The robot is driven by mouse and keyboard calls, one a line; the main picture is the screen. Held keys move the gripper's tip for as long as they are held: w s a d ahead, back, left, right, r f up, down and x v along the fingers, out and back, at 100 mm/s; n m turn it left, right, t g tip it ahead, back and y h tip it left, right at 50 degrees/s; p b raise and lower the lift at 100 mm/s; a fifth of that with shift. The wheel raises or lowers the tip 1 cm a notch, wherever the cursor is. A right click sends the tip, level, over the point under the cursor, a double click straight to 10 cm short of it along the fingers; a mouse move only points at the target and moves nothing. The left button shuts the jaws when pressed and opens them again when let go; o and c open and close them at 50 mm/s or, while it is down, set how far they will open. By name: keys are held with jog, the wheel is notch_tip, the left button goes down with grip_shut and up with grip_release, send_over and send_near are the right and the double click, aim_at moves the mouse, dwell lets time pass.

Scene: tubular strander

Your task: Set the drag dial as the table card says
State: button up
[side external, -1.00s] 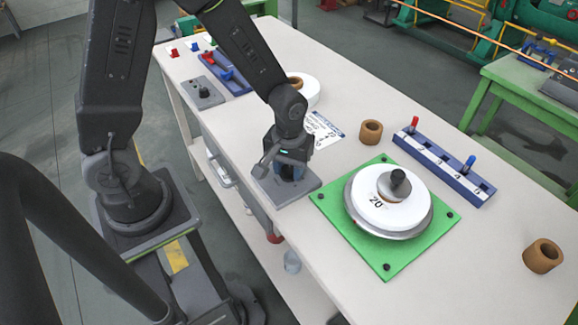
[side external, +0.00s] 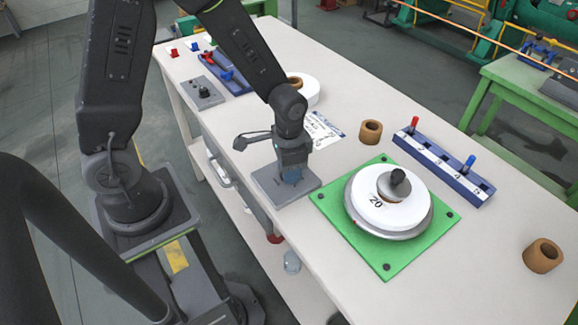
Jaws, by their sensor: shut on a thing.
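My gripper (side external: 292,172) points down over a grey plate (side external: 270,187) at the table's near edge. It is shut on the drag dial (side external: 291,177), a blue knob on that plate, mostly hidden by the fingers. The dial's setting and marks cannot be read. The table card (side external: 322,130), white with dark print, lies flat behind my wrist, partly covered by it and too small to read.
Right of the plate, a green base (side external: 387,267) carries a white reel marked 20 (side external: 383,215). A blue rack (side external: 445,170) holds a red and a blue peg. Brown rings (side external: 371,132) stand nearby. A grey box with a knob (side external: 203,92) sits at the far left.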

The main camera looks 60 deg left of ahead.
jog(key=m, duration=0.4)
jog(key=shift+m, duration=2)
jog(key=o, duration=0.9)
jog(key=shift+o, duration=0.2)
jog(key=shift+r, duration=0.1)
notch_tip(320, 180, up, 14)
